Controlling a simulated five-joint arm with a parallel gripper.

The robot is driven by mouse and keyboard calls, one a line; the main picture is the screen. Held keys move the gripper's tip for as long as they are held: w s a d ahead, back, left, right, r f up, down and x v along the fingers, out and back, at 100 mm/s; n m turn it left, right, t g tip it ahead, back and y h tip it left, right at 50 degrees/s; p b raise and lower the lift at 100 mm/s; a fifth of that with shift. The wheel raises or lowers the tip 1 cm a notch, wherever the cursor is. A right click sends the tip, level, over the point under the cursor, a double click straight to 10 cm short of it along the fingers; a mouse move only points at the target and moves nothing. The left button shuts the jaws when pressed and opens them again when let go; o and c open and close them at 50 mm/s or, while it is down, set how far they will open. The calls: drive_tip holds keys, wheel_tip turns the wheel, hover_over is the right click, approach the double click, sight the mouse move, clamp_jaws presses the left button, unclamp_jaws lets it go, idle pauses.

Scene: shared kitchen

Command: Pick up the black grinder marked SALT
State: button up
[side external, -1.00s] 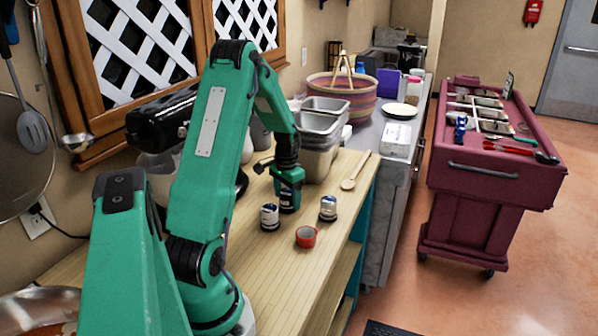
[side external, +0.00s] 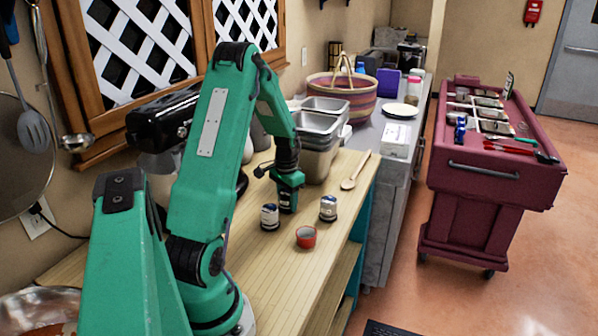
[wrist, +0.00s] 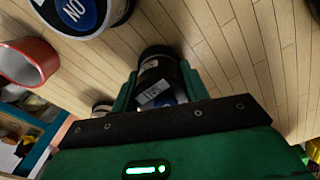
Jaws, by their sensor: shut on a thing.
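A black grinder (wrist: 150,66) stands between the green fingers of my gripper (wrist: 158,85) in the wrist view, one finger on each side. It has a pale label and a blue patch; the label's lettering is tilted and I cannot read it surely. In the side external view, my gripper (side external: 287,194) is low over the wooden counter, shut on the grinder, which the gripper mostly hides. I cannot see a clear gap between the grinder and the counter.
Two jars with white labels (side external: 269,217) (side external: 328,208) stand left and right of my gripper. A red cup (side external: 306,237) is in front. Metal pans (side external: 322,140) stand behind, and a wooden spoon (side external: 355,172) lies at right.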

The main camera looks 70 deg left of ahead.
drive_tip(key=shift+r, duration=0.2)
drive_tip(key=shift+r, duration=0.6)
drive_tip(key=r, duration=0.3)
drive_tip(key=shift+w+d+r, duration=0.1)
drive_tip(key=shift+w+d, duration=0.05)
drive_tip(key=shift+d, duration=0.25)
drive_tip(key=w+d+r, duration=0.1)
drive_tip(key=d+r, duration=0.1)
drive_tip(key=d, duration=0.1)
drive_tip(key=w+d+r, duration=0.1)
drive_tip(key=d+r, duration=0.1)
drive_tip(key=d, duration=0.2)
drive_tip(key=w+d+r, duration=0.1)
drive_tip(key=d+r, duration=0.1)
drive_tip(key=d, duration=0.1)
drive_tip(key=shift+w+d+r, duration=0.15)
drive_tip(key=shift+w, duration=0.1)
